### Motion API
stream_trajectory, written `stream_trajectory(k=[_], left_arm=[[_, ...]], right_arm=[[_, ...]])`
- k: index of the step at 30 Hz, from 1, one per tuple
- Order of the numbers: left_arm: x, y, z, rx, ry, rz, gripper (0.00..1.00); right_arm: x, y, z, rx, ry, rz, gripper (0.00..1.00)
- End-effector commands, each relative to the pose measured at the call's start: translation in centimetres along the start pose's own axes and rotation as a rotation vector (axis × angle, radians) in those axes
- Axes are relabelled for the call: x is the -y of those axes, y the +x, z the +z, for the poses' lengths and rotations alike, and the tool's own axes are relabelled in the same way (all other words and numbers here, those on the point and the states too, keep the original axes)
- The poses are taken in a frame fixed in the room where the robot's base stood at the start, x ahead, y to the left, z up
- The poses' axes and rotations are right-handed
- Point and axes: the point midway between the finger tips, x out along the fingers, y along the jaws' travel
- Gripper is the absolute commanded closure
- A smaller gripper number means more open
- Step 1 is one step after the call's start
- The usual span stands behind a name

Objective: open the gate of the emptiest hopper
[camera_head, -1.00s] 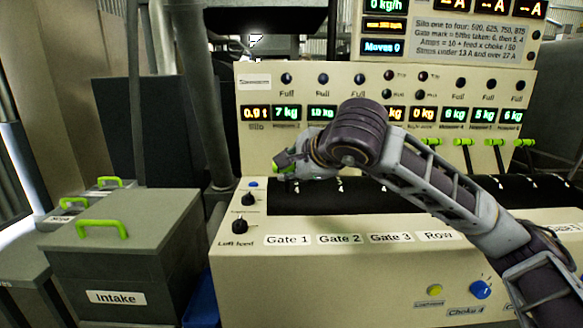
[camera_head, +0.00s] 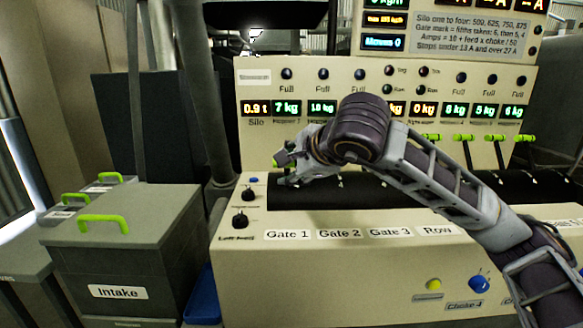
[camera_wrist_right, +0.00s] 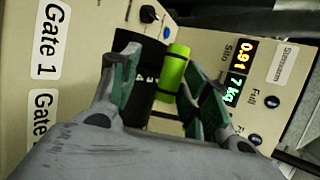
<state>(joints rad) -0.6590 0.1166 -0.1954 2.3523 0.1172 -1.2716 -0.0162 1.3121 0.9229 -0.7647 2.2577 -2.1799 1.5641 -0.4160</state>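My right gripper (camera_head: 283,163) is at the left end of the dark slotted strip (camera_head: 300,194) on the cream panel. In the right wrist view its two fingers (camera_wrist_right: 155,75) stand apart, one on each side of a green lever handle (camera_wrist_right: 173,70); a firm grip is not visible. The panel display for Hopper 1 (camera_head: 286,107) reads 7 kg and the one beside it (camera_head: 322,107) reads about 10 kg. Further right, displays read 0 kg (camera_head: 424,108), about 8 kg, 5 kg (camera_head: 485,111) and 6 kg (camera_head: 514,111). My arm hides part of the display row. My left gripper is out of view.
Several other green-handled levers (camera_head: 464,137) stand at the right. Labels Gate 1 (camera_head: 287,235), Gate 2 and Gate 3 run along the front. Two black knobs (camera_head: 240,221) are at left and a blue knob (camera_head: 479,284) below. An Intake bin (camera_head: 124,268) stands left.

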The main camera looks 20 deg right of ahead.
Motion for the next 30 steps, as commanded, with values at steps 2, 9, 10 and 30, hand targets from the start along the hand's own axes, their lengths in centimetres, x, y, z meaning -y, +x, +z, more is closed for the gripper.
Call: stream_trajectory(k=[2,9,10,30], left_arm=[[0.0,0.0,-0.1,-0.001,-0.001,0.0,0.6],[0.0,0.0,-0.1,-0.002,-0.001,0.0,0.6],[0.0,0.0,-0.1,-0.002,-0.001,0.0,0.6],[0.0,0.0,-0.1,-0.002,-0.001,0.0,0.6]], right_arm=[[0.0,-0.8,0.0,0.0,-0.001,-0.002,0.57],[0.1,-3.9,0.0,-0.001,-0.001,-0.003,0.57],[0.0,-4.3,0.0,-0.001,-0.001,-0.004,0.57],[-0.1,-11.2,-0.1,-0.002,0.0,0.001,0.57]])
